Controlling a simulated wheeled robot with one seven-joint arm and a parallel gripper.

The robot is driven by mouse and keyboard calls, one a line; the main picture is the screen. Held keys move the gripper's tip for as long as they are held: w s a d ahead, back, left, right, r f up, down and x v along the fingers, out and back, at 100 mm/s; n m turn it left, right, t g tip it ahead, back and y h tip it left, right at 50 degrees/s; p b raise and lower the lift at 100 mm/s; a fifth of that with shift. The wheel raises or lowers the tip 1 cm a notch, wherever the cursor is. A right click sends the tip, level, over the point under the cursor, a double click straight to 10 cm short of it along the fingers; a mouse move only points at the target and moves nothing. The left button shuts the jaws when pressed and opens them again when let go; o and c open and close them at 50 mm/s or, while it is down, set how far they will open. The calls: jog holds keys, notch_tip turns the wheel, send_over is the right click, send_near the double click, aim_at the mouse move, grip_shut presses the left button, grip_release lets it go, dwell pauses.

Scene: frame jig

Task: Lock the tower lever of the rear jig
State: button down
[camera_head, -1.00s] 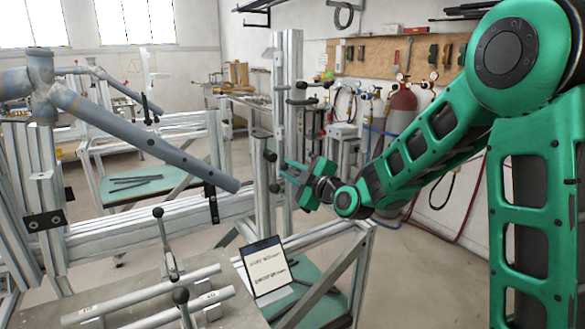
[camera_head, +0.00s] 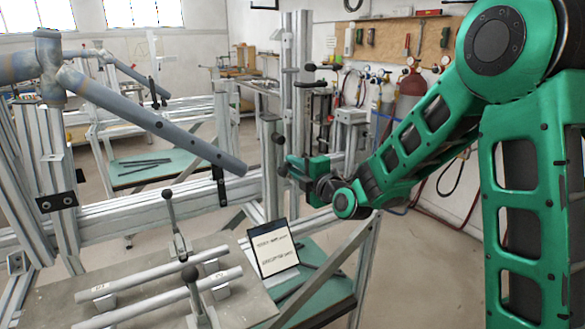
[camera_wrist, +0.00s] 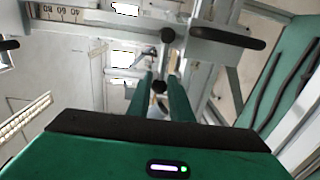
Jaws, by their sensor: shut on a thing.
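The aluminium tower (camera_head: 299,90) of a jig stands right of the middle in the head view. Small black knobs show on it, one (camera_head: 277,139) just above my gripper. My green gripper (camera_head: 284,167) is at the tower's side at mid height. The lever's shaft is mostly hidden.
A blue-grey frame tube (camera_head: 150,120) runs toward the tower from the left. A bench with two metal tubes (camera_head: 160,298), upright clamp levers (camera_head: 168,196) and a tablet (camera_head: 273,248) is in front. Gas cylinders (camera_head: 410,105) stand at the back wall.

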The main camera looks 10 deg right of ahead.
jog(key=shift+s+f, duration=0.1)
jog(key=shift+f, duration=0.3)
jog(key=c, duration=1.9)
grip_release()
jog(key=shift+o, duration=0.2)
jog(key=shift+r, duration=0.15)
jog(key=shift+r, duration=0.1)
jog(key=v, duration=1)
jog(key=shift+s, duration=0.25)
jog(key=shift+d, duration=0.1)
